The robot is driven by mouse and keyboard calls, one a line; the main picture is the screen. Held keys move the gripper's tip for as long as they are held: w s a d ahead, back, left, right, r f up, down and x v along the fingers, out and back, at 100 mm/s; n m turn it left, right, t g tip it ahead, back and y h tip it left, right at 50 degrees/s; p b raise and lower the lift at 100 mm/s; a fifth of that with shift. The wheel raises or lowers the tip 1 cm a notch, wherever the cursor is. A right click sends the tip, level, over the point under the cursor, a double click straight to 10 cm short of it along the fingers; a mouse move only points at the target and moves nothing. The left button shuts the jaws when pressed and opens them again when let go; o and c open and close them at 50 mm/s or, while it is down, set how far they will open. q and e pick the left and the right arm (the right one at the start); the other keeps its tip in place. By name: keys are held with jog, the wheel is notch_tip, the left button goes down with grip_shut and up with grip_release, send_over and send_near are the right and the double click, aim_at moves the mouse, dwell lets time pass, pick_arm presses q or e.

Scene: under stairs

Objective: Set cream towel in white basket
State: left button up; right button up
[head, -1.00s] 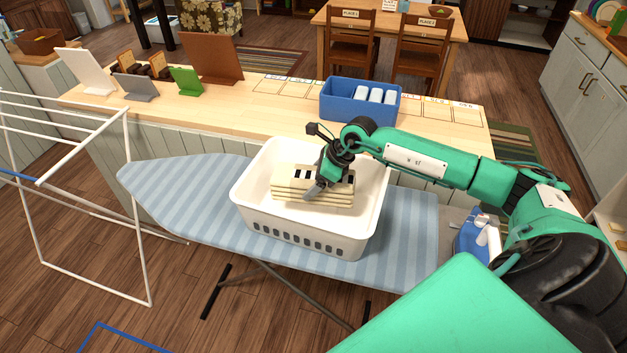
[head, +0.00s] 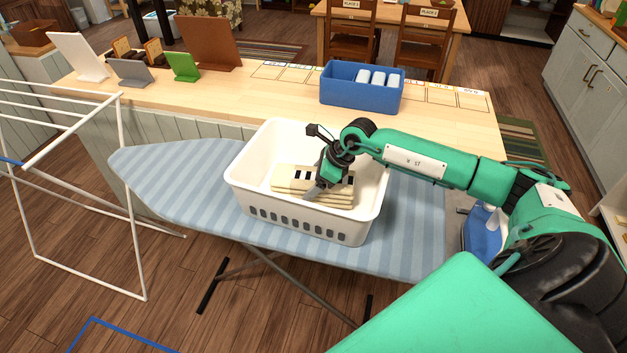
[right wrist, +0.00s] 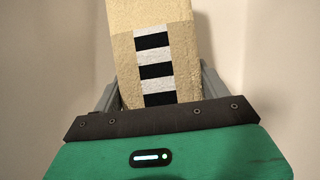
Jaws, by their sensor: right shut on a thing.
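The cream towel (head: 290,180), folded in layers with a black-and-white checked band, is inside the white basket (head: 262,209). The basket stands on the blue striped ironing board (head: 185,185). My right gripper (head: 313,189) is down inside the basket and shut on the towel. In the right wrist view the towel (right wrist: 184,75) lies between the fingers, with the basket's pale walls around it. Whether the towel touches the basket floor is hard to tell. My left gripper is not in view.
A blue bin (head: 345,93) with white rolled items stands on the wooden counter (head: 240,100) behind. A blue iron (head: 482,232) sits at the board's right end. A white drying rack (head: 75,170) stands at left. Several coloured panels stand on the counter's left.

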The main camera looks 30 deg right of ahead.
jog(key=shift+f, duration=0.25)
jog(key=o, duration=1.4)
jog(key=shift+o, duration=0.2)
jog(key=shift+s+d+r+b, duration=0.15)
jog(key=shift+d+r+b, duration=0.2)
jog(key=shift+b, duration=0.1)
jog(key=b+v, duration=0.3)
jog(key=v, duration=0.8)
jog(key=shift+s+r, duration=0.15)
jog(key=shift+r, duration=0.15)
jog(key=shift+s+d+r, duration=0.2)
jog(key=shift+s+r, duration=0.05)
jog(key=shift+r, duration=0.3)
